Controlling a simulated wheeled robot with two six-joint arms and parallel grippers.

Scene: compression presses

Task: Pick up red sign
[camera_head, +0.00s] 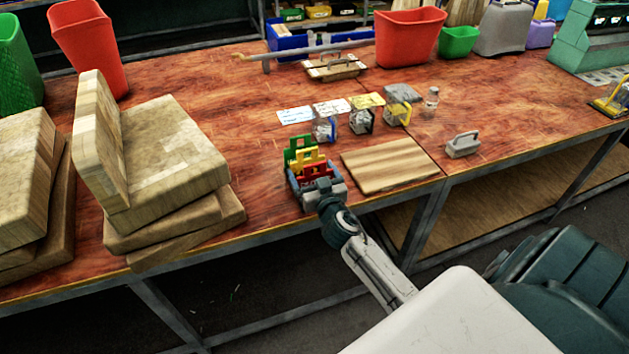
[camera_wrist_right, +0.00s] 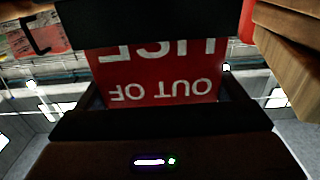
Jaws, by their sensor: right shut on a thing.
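The red sign (camera_wrist_right: 155,75) fills the middle of the right wrist view, with white lettering "OUT OF USE" upside down. My right gripper (camera_head: 323,188) is shut on it. In the head view the gripper is at the front of a small blue and grey holder (camera_head: 303,197). A bit of red (camera_head: 320,171) shows there, just behind the gripper, beside a yellow sign (camera_head: 306,162) and a green sign (camera_head: 299,147). The gripper hides much of the holder's front, so I cannot tell whether the red sign is clear of it. My left gripper is not in view.
A wooden board (camera_head: 390,166) lies right of the holder. Stacked wooden blocks (camera_head: 165,150) stand to its left. Padlocks (camera_head: 361,121) and tags (camera_head: 331,107) lie behind. A grey block with a handle (camera_head: 463,145) sits right. The bench's front edge is close to the holder.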

